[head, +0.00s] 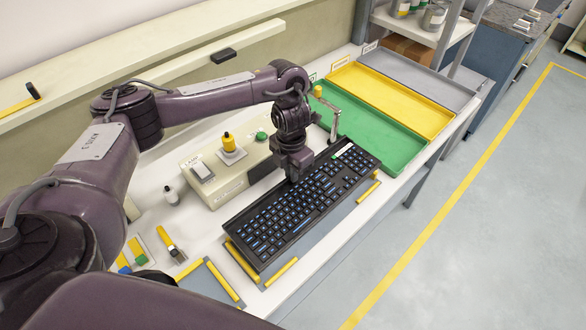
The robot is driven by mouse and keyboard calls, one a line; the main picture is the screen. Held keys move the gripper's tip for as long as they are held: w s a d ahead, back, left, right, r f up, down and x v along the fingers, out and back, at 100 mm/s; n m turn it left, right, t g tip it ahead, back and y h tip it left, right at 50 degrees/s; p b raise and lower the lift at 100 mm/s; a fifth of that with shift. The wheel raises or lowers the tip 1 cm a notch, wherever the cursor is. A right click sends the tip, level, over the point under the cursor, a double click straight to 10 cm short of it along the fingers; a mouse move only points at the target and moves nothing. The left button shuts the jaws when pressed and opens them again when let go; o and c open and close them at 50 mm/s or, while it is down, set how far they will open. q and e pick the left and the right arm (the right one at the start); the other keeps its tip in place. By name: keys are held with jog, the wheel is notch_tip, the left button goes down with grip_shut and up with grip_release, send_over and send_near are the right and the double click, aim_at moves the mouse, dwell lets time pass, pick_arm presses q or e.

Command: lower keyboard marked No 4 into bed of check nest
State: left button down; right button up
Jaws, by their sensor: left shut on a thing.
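A black keyboard with blue-lit keys (300,209) lies at a slant across the middle of the bench in the head view. A small pale label sits near its far right end; I cannot read it. My left gripper (297,176) is over the keyboard's back edge, near its middle, and is shut on it. The check nest (285,272) shows under and around the keyboard as a grey bed with yellow strips at the near left and far right ends. Whether the keyboard touches the bed is hidden. My right gripper is out of view.
A beige control box (222,184) with a yellow knob stands behind the keyboard. Green (406,155), yellow (372,92) and grey (425,75) trays lie at the far right.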

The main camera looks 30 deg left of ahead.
aim_at(292, 185)
pick_arm(q)
jog(key=shift+f+b, duration=0.35)
jog(key=shift+f, duration=0.2)
jog(key=f+b, duration=0.3)
jog(key=f, duration=0.1)
jog(key=shift+w+b, duration=0.2)
jog(key=shift+b, duration=0.15)
jog(key=shift+f+b, duration=0.3)
jog(key=shift+f, duration=0.1)
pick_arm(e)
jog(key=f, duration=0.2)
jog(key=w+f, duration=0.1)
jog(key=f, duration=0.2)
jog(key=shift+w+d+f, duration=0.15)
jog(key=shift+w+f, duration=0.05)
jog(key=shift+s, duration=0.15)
pick_arm(q)
jog(key=shift+f, duration=0.2)
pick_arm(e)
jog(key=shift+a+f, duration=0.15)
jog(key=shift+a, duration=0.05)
pick_arm(q)
jog(key=shift+f+b, duration=0.8)
jog(key=shift+b, duration=0.05)
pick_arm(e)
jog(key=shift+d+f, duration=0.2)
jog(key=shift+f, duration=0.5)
